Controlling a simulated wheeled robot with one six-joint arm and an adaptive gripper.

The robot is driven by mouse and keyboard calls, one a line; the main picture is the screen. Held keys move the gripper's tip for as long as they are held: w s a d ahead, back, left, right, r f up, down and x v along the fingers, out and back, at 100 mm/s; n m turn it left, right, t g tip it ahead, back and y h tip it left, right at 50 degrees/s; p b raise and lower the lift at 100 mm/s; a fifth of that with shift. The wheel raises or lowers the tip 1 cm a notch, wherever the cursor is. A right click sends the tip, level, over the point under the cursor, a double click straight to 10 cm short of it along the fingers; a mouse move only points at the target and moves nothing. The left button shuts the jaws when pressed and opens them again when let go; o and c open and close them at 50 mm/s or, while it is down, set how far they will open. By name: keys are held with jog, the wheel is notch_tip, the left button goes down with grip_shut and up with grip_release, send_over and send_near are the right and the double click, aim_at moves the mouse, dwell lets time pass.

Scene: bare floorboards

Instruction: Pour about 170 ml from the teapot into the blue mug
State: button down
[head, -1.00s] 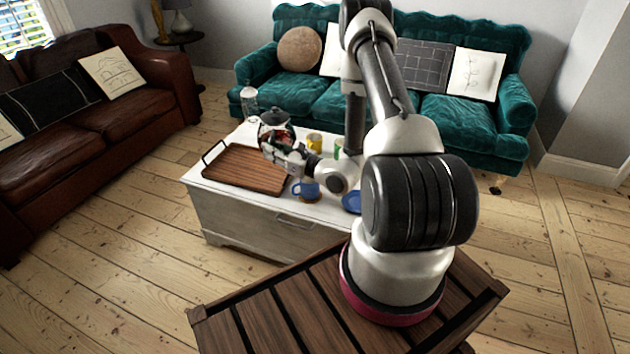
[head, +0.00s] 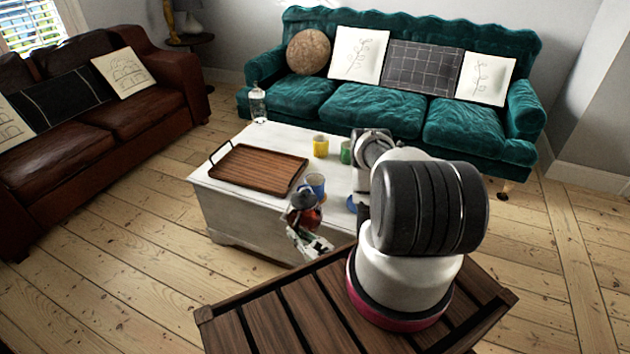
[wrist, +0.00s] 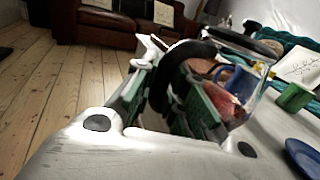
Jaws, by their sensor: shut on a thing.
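The teapot (head: 306,216) is clear with a dark lid and reddish contents. It is held in front of the table's near edge, close to the blue mug. My gripper (head: 303,236) is shut on its black handle (wrist: 176,82), which shows between the fingers in the wrist view. The blue mug (head: 317,181) stands on the table just behind the teapot in the head view, its lower part hidden. In the wrist view the blue mug (wrist: 237,84) shows behind and through the clear pot. I see no stream of liquid.
The white table (head: 262,139) holds a wooden tray (head: 258,166) at left, a yellow mug (head: 320,146), a green mug (head: 345,152), a clear bottle (head: 258,103) and a blue plate (wrist: 305,157) at right. My arm partly hides the table's right end.

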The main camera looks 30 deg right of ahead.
aim_at(301, 210)
jog(key=shift+s+f, duration=0.1)
dwell(0.3)
